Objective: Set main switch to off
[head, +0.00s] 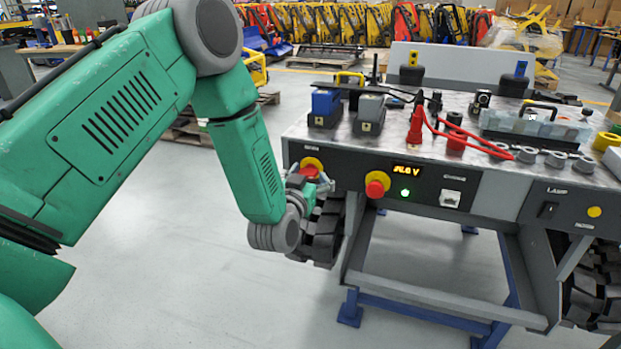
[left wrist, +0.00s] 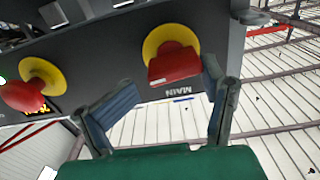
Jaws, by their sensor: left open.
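The main switch (head: 313,162) is a red handle on a yellow disc at the left end of the carrier's dark front panel. In the left wrist view, the main switch (left wrist: 175,63) shows close up beside the label MAIN, its red handle lying roughly crosswise. My left gripper (head: 311,183) is at the switch in the head view and partly covers it. In the left wrist view, my left gripper (left wrist: 170,80) is open, with one finger to each side of the red handle. Contact with the handle is not clear. My right gripper is not in view.
A second red knob on yellow (head: 377,185) sits to the right, beside a lit display (head: 407,170) and a green light (head: 405,193). A lamp switch (head: 547,210) is farther right. Batteries, red cables and a clear case crowd the carrier top (head: 400,125). A track lies below.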

